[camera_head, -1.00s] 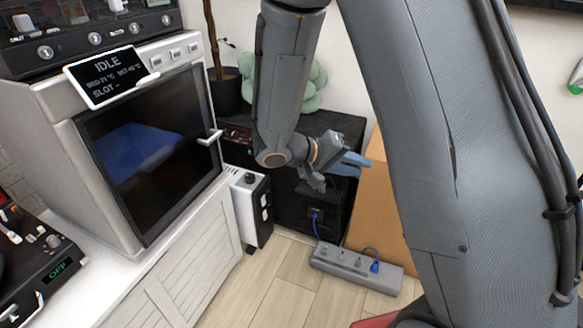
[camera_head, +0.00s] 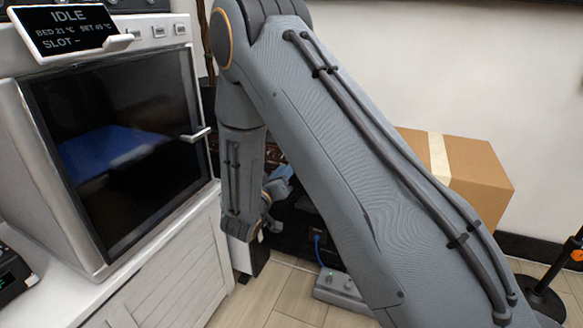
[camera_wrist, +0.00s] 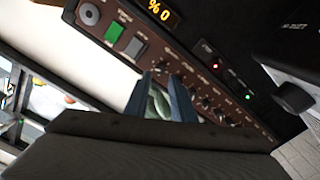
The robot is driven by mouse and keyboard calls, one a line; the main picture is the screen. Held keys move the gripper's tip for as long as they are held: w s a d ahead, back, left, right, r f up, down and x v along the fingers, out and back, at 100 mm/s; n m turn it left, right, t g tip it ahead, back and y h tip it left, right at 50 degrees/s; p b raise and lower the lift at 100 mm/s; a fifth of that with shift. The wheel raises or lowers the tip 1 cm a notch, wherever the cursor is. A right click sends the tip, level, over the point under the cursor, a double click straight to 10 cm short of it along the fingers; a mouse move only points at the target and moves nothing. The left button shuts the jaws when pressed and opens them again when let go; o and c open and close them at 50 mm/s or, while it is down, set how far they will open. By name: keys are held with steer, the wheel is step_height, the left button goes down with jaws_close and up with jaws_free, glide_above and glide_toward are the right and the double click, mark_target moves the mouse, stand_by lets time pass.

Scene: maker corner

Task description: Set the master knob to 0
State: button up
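In the wrist view a brown control panel (camera_wrist: 130,52) runs diagonally, with a row of small dark knobs (camera_wrist: 207,102), a green button, a grey button and a round silver-rimmed control (camera_wrist: 89,13). Its amber display (camera_wrist: 163,12) reads "% 0" as seen. The labels are too blurred to tell which control is the master knob. My gripper (camera_wrist: 163,77) has its two blue-grey fingers apart, with a pale green thing showing between them. The fingers overlap the panel's edge in the picture; contact cannot be told. In the head view my gripper (camera_head: 278,180) is partly hidden behind my arm.
A white cabinet carries an oven-like machine (camera_head: 120,150) with a protruding handle and an "IDLE" screen (camera_head: 65,28). A grey power strip (camera_head: 340,290) lies on the floor. A cardboard box (camera_head: 470,165) stands right. A black knob (camera_wrist: 295,97) is on a dark unit.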

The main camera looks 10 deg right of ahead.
steer(key=b+x, duration=0.1)
steer(key=x, duration=0.3)
steer(key=shift+w+d, duration=0.2)
steer(key=shift+w, duration=0.05)
steer(key=shift+d, duration=0.1)
jaws_close()
